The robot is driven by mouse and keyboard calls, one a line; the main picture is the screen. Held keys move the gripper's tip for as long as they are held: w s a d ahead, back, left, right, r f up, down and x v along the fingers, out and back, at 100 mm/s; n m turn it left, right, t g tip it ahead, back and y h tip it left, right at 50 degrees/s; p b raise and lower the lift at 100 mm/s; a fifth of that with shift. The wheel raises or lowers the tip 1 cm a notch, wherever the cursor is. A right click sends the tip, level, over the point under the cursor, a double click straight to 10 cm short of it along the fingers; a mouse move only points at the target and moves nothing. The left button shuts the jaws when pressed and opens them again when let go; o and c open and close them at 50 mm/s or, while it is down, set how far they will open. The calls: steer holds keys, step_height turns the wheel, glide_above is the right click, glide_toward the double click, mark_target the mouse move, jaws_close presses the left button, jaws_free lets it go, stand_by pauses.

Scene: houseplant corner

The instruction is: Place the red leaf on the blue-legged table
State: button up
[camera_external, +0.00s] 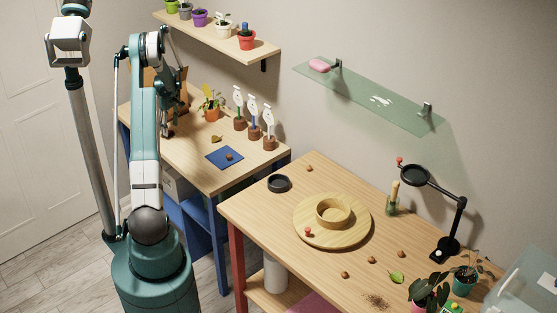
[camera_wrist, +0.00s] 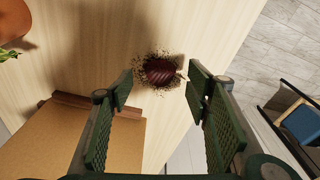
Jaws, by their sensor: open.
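In the wrist view a dark red leaf (camera_wrist: 160,72) lies on a patch of dark soil on a pale wooden top (camera_wrist: 110,35). My gripper (camera_wrist: 159,84) is open, with one finger on each side of the leaf in the picture; I cannot tell whether either touches it. In the external view the blue-legged table (camera_external: 262,161) stands at the back left, and my arm reaches over its left end. The leaf is not visible there, and my arm hides most of that end.
A blue mat (camera_external: 217,152), several labelled small pots (camera_external: 254,131) and an orange-potted plant (camera_external: 211,113) stand on the blue-legged table. A brown panel (camera_wrist: 50,140) lies near my left finger. A red-legged table (camera_external: 270,225) holds a round wooden board (camera_external: 303,215).

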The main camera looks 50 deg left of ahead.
mark_target(172, 134)
step_height(172, 134, up, 9)
steer(key=d, duration=0.1)
steer(key=shift+w+r+p, duration=0.15)
steer(key=shift+r+p, duration=0.05)
steer(key=shift+p, duration=0.1)
stand_by(0.6)
steer(key=shift+d, duration=0.1)
stand_by(0.3)
